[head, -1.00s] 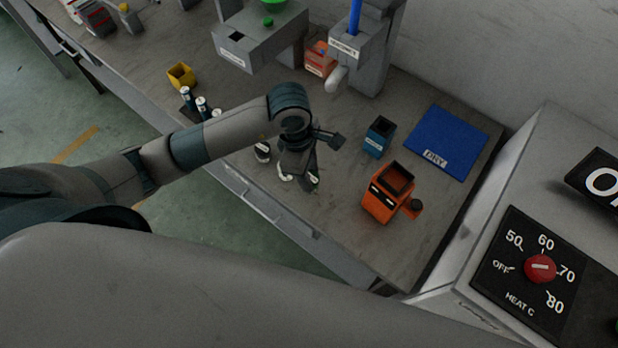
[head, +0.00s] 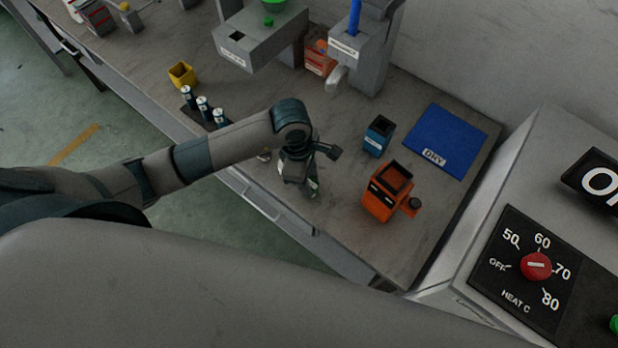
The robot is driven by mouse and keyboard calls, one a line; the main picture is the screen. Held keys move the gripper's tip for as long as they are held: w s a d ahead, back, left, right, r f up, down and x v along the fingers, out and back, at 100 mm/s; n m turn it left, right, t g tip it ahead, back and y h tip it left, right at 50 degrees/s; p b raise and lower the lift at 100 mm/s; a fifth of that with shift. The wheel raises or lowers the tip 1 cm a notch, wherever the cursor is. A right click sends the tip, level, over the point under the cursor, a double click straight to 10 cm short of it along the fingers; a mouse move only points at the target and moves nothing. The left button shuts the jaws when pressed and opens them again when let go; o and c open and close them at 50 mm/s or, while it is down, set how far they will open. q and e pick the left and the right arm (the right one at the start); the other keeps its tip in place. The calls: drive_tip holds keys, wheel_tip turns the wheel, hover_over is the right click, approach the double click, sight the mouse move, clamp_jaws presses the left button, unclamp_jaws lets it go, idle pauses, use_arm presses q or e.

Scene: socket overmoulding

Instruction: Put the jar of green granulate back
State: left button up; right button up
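My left gripper (head: 298,180) points down over the front part of the bench, left of the orange box. A small jar-like thing with a pale label and a greenish tint (head: 312,188) shows at its fingertips, mostly hidden by the gripper. I cannot tell whether the fingers are closed on it. Another small pale thing (head: 264,155) shows just behind my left forearm, mostly covered. My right gripper is not in view.
An orange box (head: 381,202) with an open top and a blue open container (head: 377,136) stand to the right. A blue mat (head: 446,135) marked DRY lies beyond. A heater panel (head: 500,262) bounds the right.

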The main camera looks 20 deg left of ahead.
use_arm(q)
drive_tip(key=o, duration=0.4)
drive_tip(key=shift+c, duration=0.2)
drive_tip(key=shift+r, duration=0.15)
drive_tip(key=shift+w+r, duration=0.1)
drive_tip(key=shift+r, duration=0.05)
wheel_tip(320, 180, up, 12)
drive_tip(key=a+b, duration=0.1)
drive_tip(key=b, duration=0.3)
drive_tip(key=shift+a+f, duration=0.2)
drive_tip(key=shift+a, duration=0.2)
